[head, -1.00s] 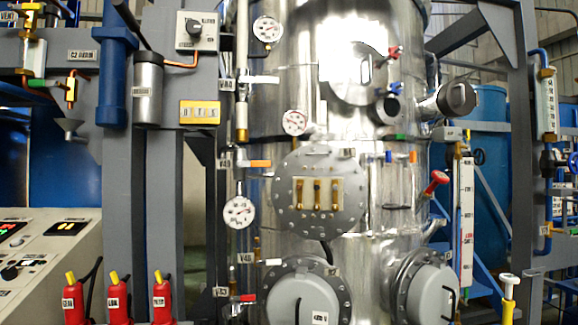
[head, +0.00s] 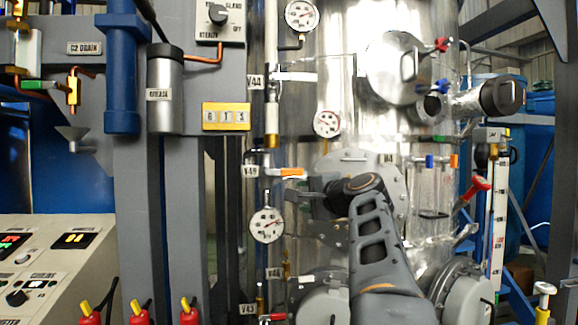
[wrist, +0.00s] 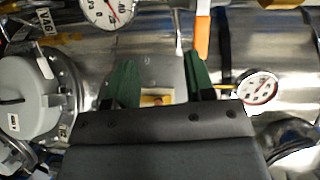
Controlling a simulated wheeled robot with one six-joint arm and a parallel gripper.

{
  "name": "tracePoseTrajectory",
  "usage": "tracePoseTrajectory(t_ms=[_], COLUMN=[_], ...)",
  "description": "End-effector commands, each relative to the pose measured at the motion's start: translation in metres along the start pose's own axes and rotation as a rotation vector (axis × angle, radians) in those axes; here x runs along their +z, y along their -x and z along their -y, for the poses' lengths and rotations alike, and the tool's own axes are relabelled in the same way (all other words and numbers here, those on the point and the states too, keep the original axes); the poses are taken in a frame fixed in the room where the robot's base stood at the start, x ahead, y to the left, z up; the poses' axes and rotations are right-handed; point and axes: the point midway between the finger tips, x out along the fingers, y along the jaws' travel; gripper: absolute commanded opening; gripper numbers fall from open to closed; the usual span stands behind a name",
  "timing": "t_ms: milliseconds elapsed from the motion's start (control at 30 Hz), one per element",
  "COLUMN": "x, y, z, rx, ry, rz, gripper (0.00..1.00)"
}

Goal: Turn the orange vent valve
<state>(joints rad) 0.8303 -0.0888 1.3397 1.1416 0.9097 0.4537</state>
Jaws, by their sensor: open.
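An orange valve lever (head: 291,172) sits on the pipe beside the V49 tag, left of the steel vessel. A second, smaller orange handle (head: 454,161) is on the vessel's right side; no tag reading "vent" is legible at either. My gripper (head: 304,200) is just below and right of the V49 lever. In the wrist view my gripper (wrist: 162,62) is open, its two green fingers apart and nothing visibly held. An orange lever (wrist: 202,36) appears there just beyond the right finger's tip. Whether they touch is unclear.
A gauge (head: 267,225) hangs just below the lever, and another gauge (head: 327,123) is above right. The steel vessel (head: 385,25) stands behind my arm. A grey column (head: 165,200) and a control panel (head: 50,270) are at left.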

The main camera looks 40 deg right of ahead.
Motion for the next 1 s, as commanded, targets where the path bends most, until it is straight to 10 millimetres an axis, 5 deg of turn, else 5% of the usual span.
tracePoseTrajectory(t_ms=[100, 267, 700, 1000], x=[-0.021, -0.029, -0.032, -0.033], y=[0.012, 0.007, -0.074, -0.109], z=[0.03, 0.046, 0.057, 0.06], rx=[-0.077, -0.117, -0.117, -0.118], ry=[-0.046, -0.068, -0.068, -0.065], rz=[-0.03, -0.037, -0.036, -0.037], gripper=[0.49, 0.49, 0.49, 0.49])
